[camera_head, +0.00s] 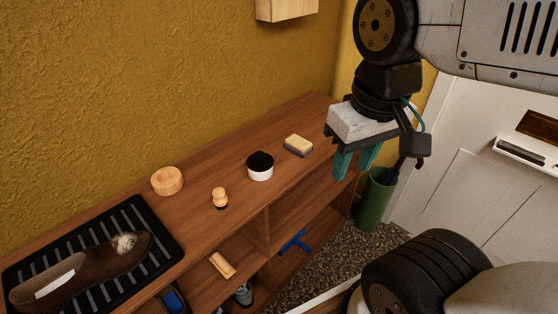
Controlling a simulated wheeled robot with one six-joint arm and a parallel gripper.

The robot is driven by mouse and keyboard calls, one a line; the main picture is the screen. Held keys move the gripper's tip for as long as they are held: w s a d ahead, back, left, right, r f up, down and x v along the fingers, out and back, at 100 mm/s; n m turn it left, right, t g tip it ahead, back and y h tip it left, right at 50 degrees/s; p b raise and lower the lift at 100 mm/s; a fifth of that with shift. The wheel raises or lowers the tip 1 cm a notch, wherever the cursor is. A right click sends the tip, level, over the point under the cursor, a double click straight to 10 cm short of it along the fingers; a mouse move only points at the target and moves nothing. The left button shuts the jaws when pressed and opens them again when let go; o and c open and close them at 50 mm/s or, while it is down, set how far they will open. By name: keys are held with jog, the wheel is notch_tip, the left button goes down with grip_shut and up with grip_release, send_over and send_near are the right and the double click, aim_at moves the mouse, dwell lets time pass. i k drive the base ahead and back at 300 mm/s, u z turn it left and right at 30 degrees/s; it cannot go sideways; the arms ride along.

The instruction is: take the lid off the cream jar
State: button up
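The cream jar (260,174) is a small white round pot standing upright on the wooden shelf top. Its top is black with an uneven outline; this looks like the lid (261,160), but I cannot tell how it sits on the jar. My gripper (354,170) has two teal fingers pointing down, apart, with nothing seen between them. It hangs to the right of the jar, near the right end of the shelf unit, and is clear of the jar.
A sponge-like block (299,146) lies right of the jar. A wooden knobbed tool (220,197) and a round wooden dish (167,181) are to its left. A shoe (75,275) rests on a black ribbed tray (170,252). A green bin (374,201) stands beyond the shelf end.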

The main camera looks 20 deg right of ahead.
aim_at(260, 162)
jog(key=z, duration=0.4)
jog(key=i, duration=0.45)
jog(key=u, duration=1.55)
